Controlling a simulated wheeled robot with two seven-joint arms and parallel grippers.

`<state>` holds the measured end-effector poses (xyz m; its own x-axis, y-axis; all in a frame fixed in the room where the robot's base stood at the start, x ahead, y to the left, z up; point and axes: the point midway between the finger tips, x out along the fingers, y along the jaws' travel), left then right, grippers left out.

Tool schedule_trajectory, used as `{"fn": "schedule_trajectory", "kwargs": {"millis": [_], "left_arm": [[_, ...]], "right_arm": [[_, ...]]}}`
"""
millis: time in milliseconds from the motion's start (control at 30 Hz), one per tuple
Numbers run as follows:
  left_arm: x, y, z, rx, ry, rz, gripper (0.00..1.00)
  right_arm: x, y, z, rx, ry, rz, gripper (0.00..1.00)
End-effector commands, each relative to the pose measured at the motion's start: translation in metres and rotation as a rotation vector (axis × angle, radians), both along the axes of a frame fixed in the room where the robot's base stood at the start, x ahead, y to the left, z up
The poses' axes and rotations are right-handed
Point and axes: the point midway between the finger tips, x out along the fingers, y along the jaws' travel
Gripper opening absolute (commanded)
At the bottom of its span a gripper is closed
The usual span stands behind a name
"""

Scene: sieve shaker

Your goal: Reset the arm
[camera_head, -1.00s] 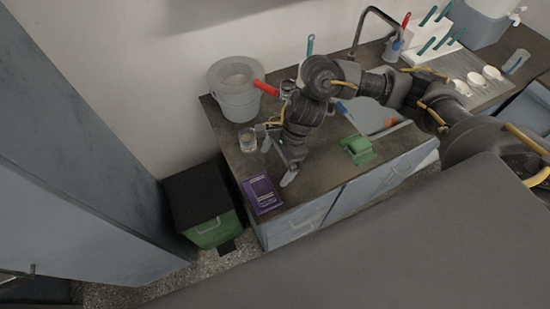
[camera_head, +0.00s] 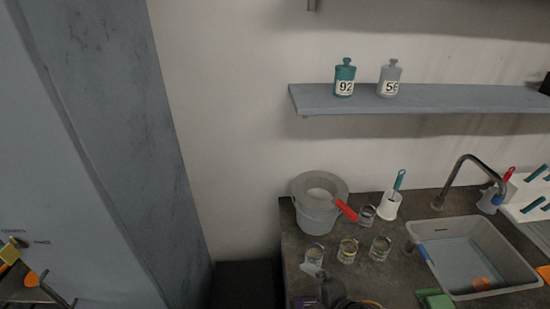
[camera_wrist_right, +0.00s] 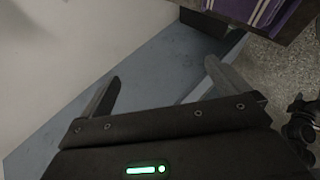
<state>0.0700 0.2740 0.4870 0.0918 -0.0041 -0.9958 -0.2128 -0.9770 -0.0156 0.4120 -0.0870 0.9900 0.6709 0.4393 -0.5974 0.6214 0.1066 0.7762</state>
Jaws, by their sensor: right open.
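My right gripper shows in the right wrist view (camera_wrist_right: 163,72) with its two fingers spread apart and nothing between them. A purple box or book lies beyond it at the upper right of that view (camera_wrist_right: 250,10). In the head view only a dark part of my right arm shows at the bottom edge, at the front of the counter (camera_head: 290,240). The gripper itself is not clearly visible there. My left gripper is in neither view.
A grey bucket (camera_head: 314,222) with a red-handled tool and several glass beakers (camera_head: 347,251) stand near the arm. A sink (camera_head: 465,250) is to the right. A shelf (camera_head: 420,104) above holds two numbered bottles. A tall cabinet (camera_head: 100,150) stands left.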

Motion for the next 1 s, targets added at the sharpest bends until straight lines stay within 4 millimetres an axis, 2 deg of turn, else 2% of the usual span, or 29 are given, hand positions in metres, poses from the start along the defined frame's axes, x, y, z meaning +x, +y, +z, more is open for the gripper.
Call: {"fn": "schedule_trajectory", "kwargs": {"millis": [33,100,200,400,567,700,867,1000], "left_arm": [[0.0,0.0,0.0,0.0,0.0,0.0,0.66],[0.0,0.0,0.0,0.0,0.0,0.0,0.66],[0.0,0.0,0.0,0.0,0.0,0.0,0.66],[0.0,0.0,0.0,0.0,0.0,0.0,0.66],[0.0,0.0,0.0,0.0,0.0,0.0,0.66],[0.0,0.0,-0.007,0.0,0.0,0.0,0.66],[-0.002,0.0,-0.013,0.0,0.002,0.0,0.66],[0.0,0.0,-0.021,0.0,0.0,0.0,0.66]], "right_arm": [[-0.014,-0.022,-0.013,0.095,0.132,-0.195,1.0],[-0.032,-0.052,-0.029,0.204,0.283,-0.445,1.0],[-0.062,-0.087,-0.048,0.316,0.449,-0.74,1.0],[-0.122,-0.134,-0.073,0.457,0.669,-1.186,1.0],[-0.171,-0.162,-0.085,0.534,0.791,-1.495,1.0],[-0.157,-0.159,-0.135,0.518,0.799,-1.491,1.0],[-0.151,-0.157,-0.194,0.499,0.815,-1.493,1.0],[-0.152,-0.156,-0.258,0.48,0.835,-1.496,1.0]]}}
